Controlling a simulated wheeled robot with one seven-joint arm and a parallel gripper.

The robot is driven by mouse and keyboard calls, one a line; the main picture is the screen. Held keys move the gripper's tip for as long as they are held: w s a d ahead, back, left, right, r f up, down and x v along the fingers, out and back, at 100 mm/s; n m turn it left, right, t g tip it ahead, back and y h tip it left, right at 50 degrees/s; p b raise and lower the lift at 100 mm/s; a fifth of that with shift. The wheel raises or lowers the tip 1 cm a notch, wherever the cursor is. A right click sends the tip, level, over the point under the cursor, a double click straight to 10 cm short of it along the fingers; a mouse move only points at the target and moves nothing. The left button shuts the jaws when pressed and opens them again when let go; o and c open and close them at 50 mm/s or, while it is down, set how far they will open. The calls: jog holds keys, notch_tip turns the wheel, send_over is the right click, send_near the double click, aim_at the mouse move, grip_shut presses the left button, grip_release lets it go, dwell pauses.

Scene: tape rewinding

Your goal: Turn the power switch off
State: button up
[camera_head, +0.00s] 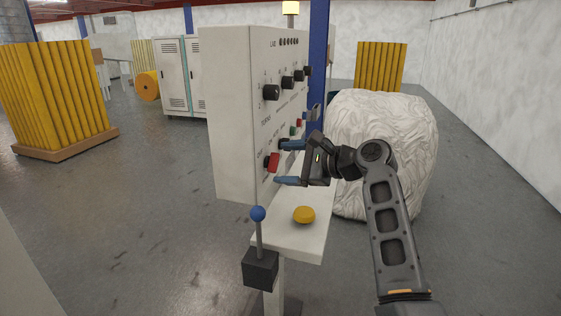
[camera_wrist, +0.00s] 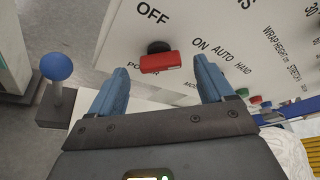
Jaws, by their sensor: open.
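The power switch (camera_head: 273,162) is a red handle on a black hub, on the front face of the white control panel (camera_head: 235,120). In the wrist view, the red power switch (camera_wrist: 160,63) sits between the printed words OFF and POWER, with ON to its right. I cannot tell which position it is set to. My gripper (camera_head: 284,162) has two blue fingers spread apart, one above and one below the switch in the head view. In the wrist view, the gripper (camera_wrist: 161,68) is empty, with the switch framed between or just beyond its fingertips; contact is not visible.
A blue-knobbed lever (camera_head: 258,214) on a black box stands left of the white ledge (camera_head: 285,246), which carries a yellow button (camera_head: 304,214). Black knobs (camera_head: 271,92) and small colored buttons dot the panel. A large white wrapped bale (camera_head: 385,150) stands behind my arm.

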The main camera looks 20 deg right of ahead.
jog(key=shift+x, duration=1.2)
jog(key=c, duration=1)
jog(key=shift+c, duration=0.2)
jog(key=shift+f, duration=0.1)
jog(key=n+t+y+b, duration=0.1)
jog(key=n+b, duration=0.4)
jog(key=b, duration=0.4)
jog(key=f+n+t+y+b, duration=0.1)
jog(key=n+t+b, duration=0.1)
jog(key=n+b, duration=0.4)
jog(key=n+t+y+b, duration=0.1)
jog(key=n+b, duration=0.4)
jog(key=b, duration=0.8)
jog(key=shift+f+n+t+y+b, duration=0.2)
jog(key=shift+n+t+y+b, duration=0.2)
jog(key=shift+t, duration=0.1)
jog(key=shift+r+n, duration=0.1)
jog(key=shift+n, duration=0.2)
